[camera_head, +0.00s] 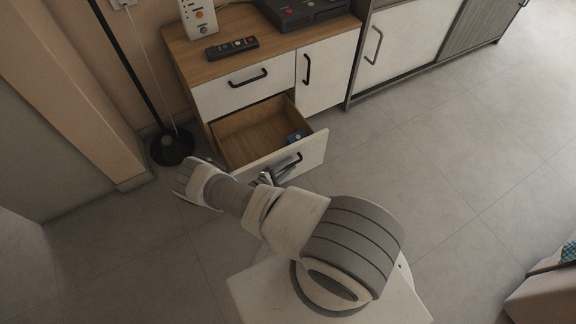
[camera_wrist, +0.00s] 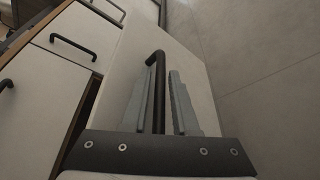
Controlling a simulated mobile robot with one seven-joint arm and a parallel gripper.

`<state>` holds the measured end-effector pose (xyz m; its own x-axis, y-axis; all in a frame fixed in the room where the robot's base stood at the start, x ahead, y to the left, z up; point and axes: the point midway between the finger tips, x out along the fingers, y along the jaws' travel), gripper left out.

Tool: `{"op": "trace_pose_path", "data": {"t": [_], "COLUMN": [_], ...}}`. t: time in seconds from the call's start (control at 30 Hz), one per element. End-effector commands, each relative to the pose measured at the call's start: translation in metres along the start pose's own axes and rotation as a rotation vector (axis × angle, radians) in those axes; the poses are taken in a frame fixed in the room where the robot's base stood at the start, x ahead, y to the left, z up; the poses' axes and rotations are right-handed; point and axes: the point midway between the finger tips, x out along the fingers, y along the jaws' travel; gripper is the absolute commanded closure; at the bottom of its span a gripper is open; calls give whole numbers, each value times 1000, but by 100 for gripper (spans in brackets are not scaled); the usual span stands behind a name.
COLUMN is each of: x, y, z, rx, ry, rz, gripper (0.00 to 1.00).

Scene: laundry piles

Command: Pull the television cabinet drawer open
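The television cabinet (camera_head: 184,52) stands at the top of the head view. Its lower left drawer (camera_head: 312,152) is pulled well out, with its wooden inside showing. A small blue object (camera_head: 296,137) lies inside near the front. The drawer's dark bar handle (camera_wrist: 158,92) shows in the wrist view between the two grey fingers of my gripper (camera_wrist: 166,102). One finger is on each side of the bar, close to it. I cannot tell whether both fingers press on it. In the head view my arm partly hides the drawer front and handle.
The upper drawer (camera_head: 227,92) and the door beside it (camera_head: 327,70) are closed. A remote (camera_head: 232,48) and a black box (camera_head: 302,10) lie on top. A black lamp base (camera_head: 171,147) stands left of the cabinet. The floor (camera_head: 440,170) at right is clear.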

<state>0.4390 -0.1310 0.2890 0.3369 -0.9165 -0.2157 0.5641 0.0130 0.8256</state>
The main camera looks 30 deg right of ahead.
Motion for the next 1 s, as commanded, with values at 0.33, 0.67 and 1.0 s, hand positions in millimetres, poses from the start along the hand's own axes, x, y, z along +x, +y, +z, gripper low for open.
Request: {"op": "trace_pose_path", "data": {"t": [0.33, 0.67, 1.0], "x": [-6, -68, -116], "y": [1, 1, 0], "z": [-1, -1, 0], "rx": [0, -1, 1], "ry": [2, 5, 1], "rz": [1, 1, 1], "gripper": [73, 73, 73]}}
